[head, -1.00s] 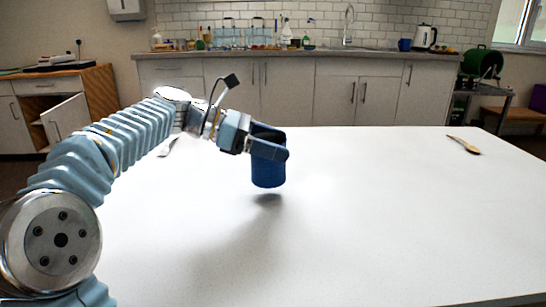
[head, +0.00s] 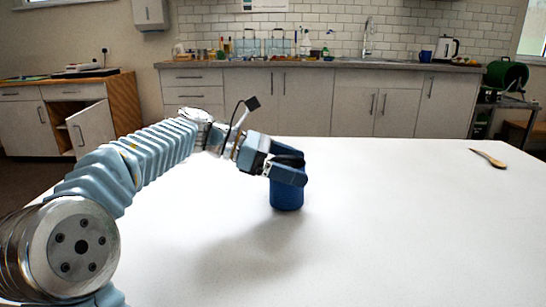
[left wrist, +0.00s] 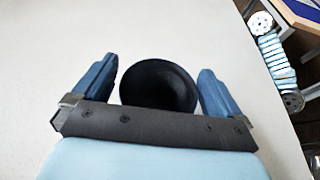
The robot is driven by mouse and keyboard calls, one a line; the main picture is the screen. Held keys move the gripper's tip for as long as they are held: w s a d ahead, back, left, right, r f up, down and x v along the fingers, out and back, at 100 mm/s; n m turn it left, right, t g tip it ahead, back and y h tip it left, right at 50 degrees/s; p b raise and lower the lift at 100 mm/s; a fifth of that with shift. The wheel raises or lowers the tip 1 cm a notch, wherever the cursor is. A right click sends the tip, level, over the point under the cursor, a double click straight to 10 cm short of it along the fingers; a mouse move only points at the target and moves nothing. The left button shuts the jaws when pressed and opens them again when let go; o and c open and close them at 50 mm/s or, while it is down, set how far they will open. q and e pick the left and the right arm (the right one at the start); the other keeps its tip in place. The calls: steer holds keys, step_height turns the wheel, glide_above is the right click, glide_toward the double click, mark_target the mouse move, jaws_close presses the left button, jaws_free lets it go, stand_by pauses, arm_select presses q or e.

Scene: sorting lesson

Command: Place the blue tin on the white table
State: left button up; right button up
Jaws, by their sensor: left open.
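In the left wrist view the tin (left wrist: 158,86) shows from above as a dark round top. It lies between the two open blue fingers, with a gap visible on each side. My right gripper is not in view.
A wooden-handled utensil (head: 488,158) lies near the table's far right edge. A kitchen counter (head: 330,64) with glassware and a kettle (head: 447,49) stands beyond the table.

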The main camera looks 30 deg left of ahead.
arm_select(q)
steer(key=p+v, duration=0.1)
steer(key=v, duration=1.1)
steer(key=shift+c, duration=0.2)
stand_by(0.7)
